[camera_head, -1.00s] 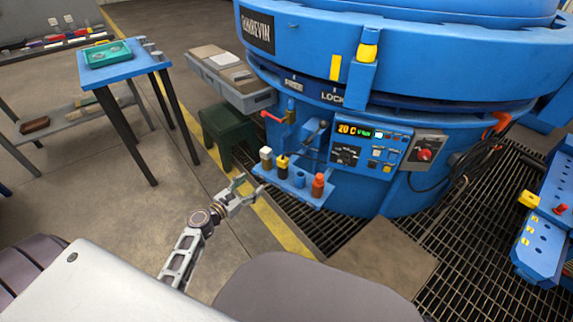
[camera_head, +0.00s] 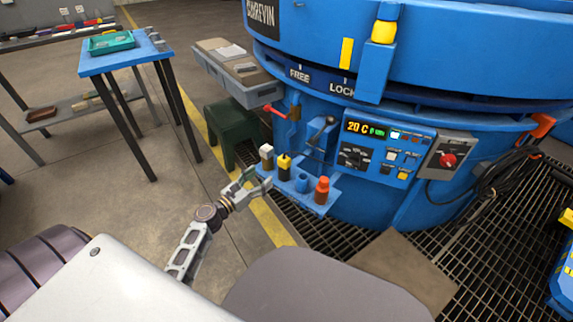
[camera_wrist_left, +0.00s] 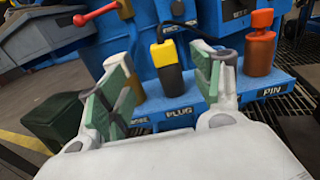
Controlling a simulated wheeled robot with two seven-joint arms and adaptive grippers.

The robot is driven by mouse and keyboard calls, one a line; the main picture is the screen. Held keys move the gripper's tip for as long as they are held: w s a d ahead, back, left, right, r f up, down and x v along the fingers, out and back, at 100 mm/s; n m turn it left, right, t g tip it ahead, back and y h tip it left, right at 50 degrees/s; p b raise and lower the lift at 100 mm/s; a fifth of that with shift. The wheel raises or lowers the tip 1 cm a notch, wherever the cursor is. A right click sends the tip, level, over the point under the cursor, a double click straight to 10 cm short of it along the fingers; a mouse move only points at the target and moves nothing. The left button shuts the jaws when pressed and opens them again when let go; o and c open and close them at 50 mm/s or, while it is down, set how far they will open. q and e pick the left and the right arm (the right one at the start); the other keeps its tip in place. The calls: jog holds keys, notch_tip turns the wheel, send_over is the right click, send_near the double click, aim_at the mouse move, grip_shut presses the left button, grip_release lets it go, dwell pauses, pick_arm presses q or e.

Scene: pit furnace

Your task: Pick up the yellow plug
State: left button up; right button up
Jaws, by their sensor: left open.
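The yellow plug (camera_head: 284,164), yellow on top with a dark lower part, stands upright on a small blue shelf (camera_head: 318,207) on the furnace front. In the left wrist view the plug (camera_wrist_left: 165,62) stands behind the "PLUG" label, between a white-grey piece and an orange pin. My left gripper (camera_head: 252,184) is open and empty, just left of the shelf and short of the plug. In the left wrist view its green-padded fingers (camera_wrist_left: 160,98) frame the plug, apart from it. My right gripper is out of view.
A red-handled lever (camera_head: 275,111) and the control panel (camera_head: 375,148) are above. A green stool (camera_head: 232,130) stands left of the shelf.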

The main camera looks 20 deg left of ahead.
aim_at(281, 162)
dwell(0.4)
pick_arm(q)
jog(key=shift+b+x, duration=0.85)
jog(key=shift+x, duration=3.45)
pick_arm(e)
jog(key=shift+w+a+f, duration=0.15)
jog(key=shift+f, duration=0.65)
pick_arm(q)
jog(key=shift+w+d, duration=0.1)
jog(key=shift+b+x, duration=0.6)
jog(key=shift+x, duration=0.65)
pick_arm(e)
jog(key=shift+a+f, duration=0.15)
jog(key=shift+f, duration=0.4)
pick_arm(q)
jog(key=shift+x, duration=1.2)
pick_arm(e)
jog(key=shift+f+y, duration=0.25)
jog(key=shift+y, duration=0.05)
pick_arm(q)
jog(key=shift+d+r, duration=0.1)
jog(key=shift+d, duration=0.05)
jog(key=c, duration=1.1)
jog(key=shift+r, duration=0.1)
jog(key=shift+c, duration=0.2)
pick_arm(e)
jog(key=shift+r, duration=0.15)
